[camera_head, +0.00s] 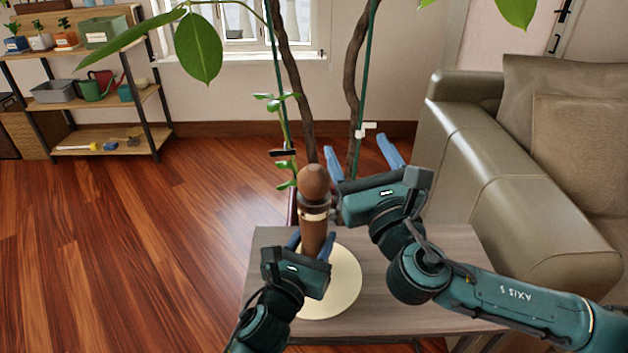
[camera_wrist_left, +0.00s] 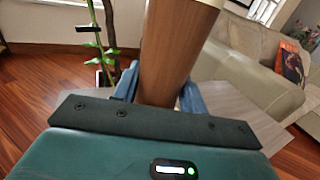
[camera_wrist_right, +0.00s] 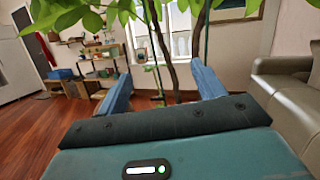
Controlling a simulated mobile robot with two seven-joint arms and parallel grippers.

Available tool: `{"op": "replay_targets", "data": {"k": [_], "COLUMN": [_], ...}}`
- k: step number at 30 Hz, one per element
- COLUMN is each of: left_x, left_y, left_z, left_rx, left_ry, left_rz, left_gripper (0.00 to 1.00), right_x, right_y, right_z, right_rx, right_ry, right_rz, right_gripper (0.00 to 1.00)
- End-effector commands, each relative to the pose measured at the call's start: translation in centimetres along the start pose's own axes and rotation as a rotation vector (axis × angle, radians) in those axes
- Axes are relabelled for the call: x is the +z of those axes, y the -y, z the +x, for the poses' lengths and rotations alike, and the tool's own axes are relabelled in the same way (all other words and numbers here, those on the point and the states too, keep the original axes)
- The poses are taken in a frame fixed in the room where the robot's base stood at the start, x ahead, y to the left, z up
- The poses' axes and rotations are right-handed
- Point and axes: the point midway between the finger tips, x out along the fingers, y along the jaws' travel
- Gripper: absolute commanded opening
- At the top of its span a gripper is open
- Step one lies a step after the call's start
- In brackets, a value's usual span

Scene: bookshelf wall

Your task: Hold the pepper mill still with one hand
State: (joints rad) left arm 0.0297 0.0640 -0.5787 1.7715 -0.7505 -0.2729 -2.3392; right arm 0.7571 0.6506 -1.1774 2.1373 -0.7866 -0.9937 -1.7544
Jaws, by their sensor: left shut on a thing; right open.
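The pepper mill (camera_head: 314,230) is brown wood with a round knob on top and a pale band below it. It stands upright over a round cream disc (camera_head: 345,285) on a small side table. My left gripper (camera_head: 310,243) is shut on the mill's lower body; in the left wrist view the mill (camera_wrist_left: 172,50) rises between the blue fingers (camera_wrist_left: 160,88). My right gripper (camera_head: 362,155) is open and empty, beside and above the mill's right side. The right wrist view shows its blue fingers (camera_wrist_right: 160,88) spread with nothing between them.
The grey wooden table (camera_head: 440,265) stands beside a leather sofa (camera_head: 500,190) on the right. A plant's trunks (camera_head: 352,90) rise behind the table and its leaves hang overhead. A shelf (camera_head: 100,95) stands back left. The wooden floor (camera_head: 120,240) at left is clear.

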Motion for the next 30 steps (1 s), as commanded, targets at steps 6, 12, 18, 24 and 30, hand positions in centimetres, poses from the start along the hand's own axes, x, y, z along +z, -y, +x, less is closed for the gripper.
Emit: {"op": "replay_targets", "data": {"k": [6,12,18,24,30], "left_x": [-0.8,-0.8,-0.8,-0.8,-0.8], "left_y": [-0.1,-0.1,-0.1,-0.1,-0.1], "left_z": [-0.1,-0.1,-0.1,-0.1,-0.1], "left_rx": [0.004,0.004,0.004,0.003,0.004], "left_ry": [-0.016,-0.016,-0.016,-0.016,-0.016], "left_rz": [0.001,0.001,0.001,0.001,0.001], "left_gripper": [0.11,0.11,0.11,0.11,0.11], "right_x": [-1.6,-1.9,-2.1,-2.7,-3.4], "right_y": [-1.2,-2.1,-2.9,-4.5,-6.2], "right_z": [-6.3,-9.9,-9.5,-6.1,-2.6], "right_rx": [0.277,0.402,0.427,0.427,0.426], "right_ry": [-0.128,-0.207,-0.22,-0.217,-0.218], "right_rz": [0.086,0.15,0.167,0.166,0.165], "right_gripper": [0.69,0.69,0.69,0.69,0.69]}}
